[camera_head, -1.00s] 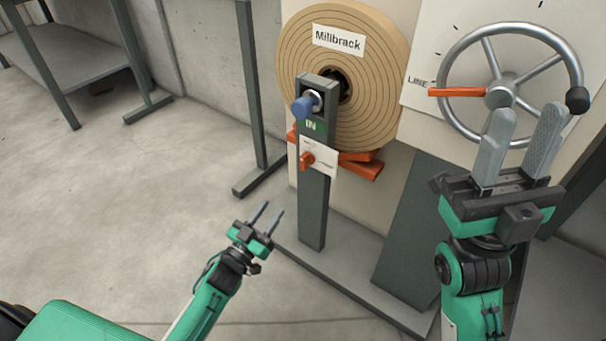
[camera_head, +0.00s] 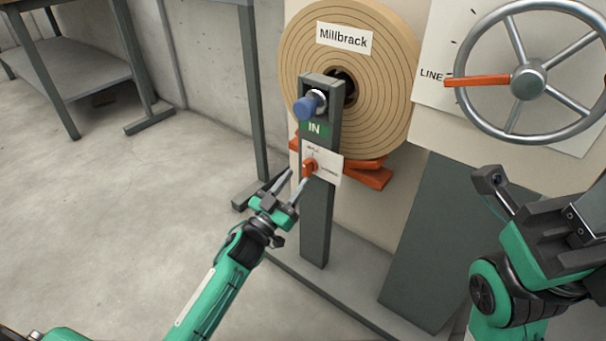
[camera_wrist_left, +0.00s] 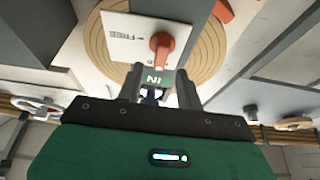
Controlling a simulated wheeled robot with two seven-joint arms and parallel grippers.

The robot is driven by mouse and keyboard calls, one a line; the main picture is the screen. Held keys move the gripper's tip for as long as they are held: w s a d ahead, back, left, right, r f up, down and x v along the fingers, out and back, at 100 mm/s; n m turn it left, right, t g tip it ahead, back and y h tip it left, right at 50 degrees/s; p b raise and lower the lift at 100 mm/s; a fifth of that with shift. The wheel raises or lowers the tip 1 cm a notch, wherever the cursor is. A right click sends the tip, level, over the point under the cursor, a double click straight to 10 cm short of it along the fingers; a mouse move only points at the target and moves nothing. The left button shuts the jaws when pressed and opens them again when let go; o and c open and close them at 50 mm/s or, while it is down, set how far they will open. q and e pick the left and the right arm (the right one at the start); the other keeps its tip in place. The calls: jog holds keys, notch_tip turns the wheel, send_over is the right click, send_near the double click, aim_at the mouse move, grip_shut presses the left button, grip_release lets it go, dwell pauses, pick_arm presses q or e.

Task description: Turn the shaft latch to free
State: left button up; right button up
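The shaft latch (camera_head: 309,167) is a small orange-red knob on a white plate (camera_head: 327,170), below a green IN sign (camera_head: 315,128) on a dark post. My left gripper (camera_head: 294,178) is open, its fingers just left of and below the latch in the head view. In the left wrist view the latch (camera_wrist_left: 161,48) shows ahead of the gap between the open fingers (camera_wrist_left: 160,82), with FREE printed on the plate. I cannot tell whether a finger touches it. My right gripper (camera_head: 550,222) is partly cut off at the right; its fingertips are not clear.
A blue-knobbed shaft end (camera_head: 309,105) sits at the post's top, before a tan roll (camera_head: 390,75) labelled Millbrack. A grey handwheel (camera_head: 528,83) with an orange pointer at LINE (camera_head: 478,81) is upper right. A grey table (camera_head: 75,60) stands upper left; open floor lies left.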

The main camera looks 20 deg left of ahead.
aim_at(304, 169)
pick_arm(q)
jog(key=shift+b+x, duration=0.55)
jog(key=shift+x, duration=1.65)
jog(key=shift+c, duration=0.3)
jog(key=c, duration=0.6)
